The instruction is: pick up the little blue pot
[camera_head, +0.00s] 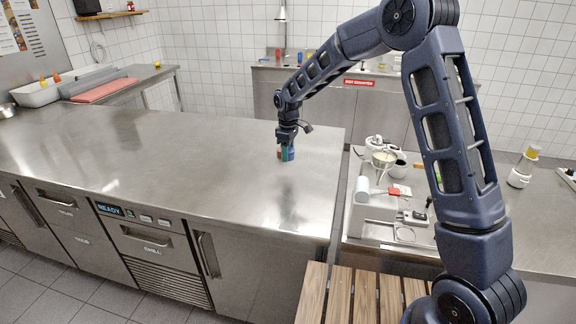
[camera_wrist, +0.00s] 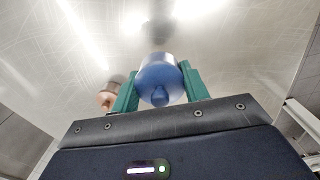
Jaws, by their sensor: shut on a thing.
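The little blue pot (camera_wrist: 160,82) sits between the two green fingers of my gripper (camera_wrist: 158,88) in the wrist view. It is rounded, with a small knob facing the camera. The fingers touch it on both sides. In the head view my gripper (camera_head: 287,153) points down over the steel counter, and a bit of the blue pot (camera_head: 291,154) shows beside the green finger. I cannot tell whether the pot is clear of the counter or touching it.
A small copper-coloured thing (camera_wrist: 107,97) stands just left of the fingers in the wrist view. The steel counter (camera_head: 150,150) is bare to the left. A side station (camera_head: 376,215) with a white pot and utensils lies right, beyond a gap. A wooden slatted surface (camera_head: 352,296) is in front.

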